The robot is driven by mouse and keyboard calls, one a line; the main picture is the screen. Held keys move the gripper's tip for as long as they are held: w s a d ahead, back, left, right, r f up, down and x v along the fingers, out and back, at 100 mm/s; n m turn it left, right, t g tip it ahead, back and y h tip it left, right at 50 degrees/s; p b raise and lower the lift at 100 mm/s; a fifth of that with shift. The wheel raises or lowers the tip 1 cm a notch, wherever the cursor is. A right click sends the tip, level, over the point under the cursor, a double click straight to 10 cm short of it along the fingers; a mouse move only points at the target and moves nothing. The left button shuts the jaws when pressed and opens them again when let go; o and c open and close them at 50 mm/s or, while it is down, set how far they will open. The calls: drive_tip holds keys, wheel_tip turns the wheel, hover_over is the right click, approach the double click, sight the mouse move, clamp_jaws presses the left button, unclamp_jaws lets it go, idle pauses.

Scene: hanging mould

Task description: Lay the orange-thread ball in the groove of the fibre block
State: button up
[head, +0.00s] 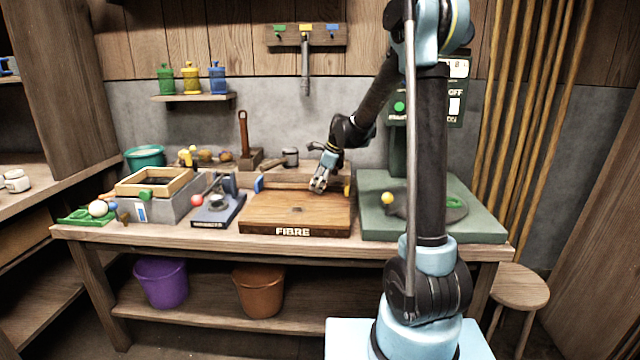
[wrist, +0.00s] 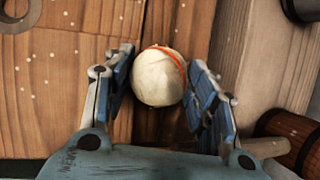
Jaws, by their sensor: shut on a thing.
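The orange-thread ball (wrist: 160,82) is cream with an orange line across its top, in the wrist view. My gripper (wrist: 163,72) is shut on it, with one blue-padded finger on each side. In the head view my gripper (head: 318,186) is over the right back part of the fibre block (head: 270,226), a brown wooden block with FIBRE on its front. The ball is not clear in the head view. A small dark mark shows on the block's top, but I cannot tell whether it is the groove. I cannot tell whether the ball touches the block.
Left of the block is a dark stand (head: 215,212) with a red ball (head: 196,200). Right is a green base (head: 480,225) with a yellow ball (head: 387,198). A mallet (head: 290,157) and wooden tools stand behind. The block's front top is mostly clear.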

drive_tip(key=o, duration=1.2)
drive_tip(key=v, duration=1.2)
drive_tip(key=s+d+f+n+h, duration=0.1)
drive_tip(key=s+d+n, duration=0.45)
drive_tip(key=s, duration=0.45)
drive_tip(key=s+d+f+n+h, duration=0.15)
drive_tip(key=s+d+n, duration=0.35)
drive_tip(key=s, duration=0.5)
drive_tip(key=s+d+f+n+h, duration=0.1)
drive_tip(key=s+d+f+n, duration=0.3)
drive_tip(key=s, duration=0.5)
drive_tip(key=s+d+f+n, duration=0.4)
drive_tip(key=s+f, duration=0.3)
drive_tip(key=s, duration=0.2)
drive_tip(key=shift+d+f+n+h, duration=0.35)
drive_tip(key=shift+d+f, duration=0.05)
drive_tip(key=shift+d, duration=0.2)
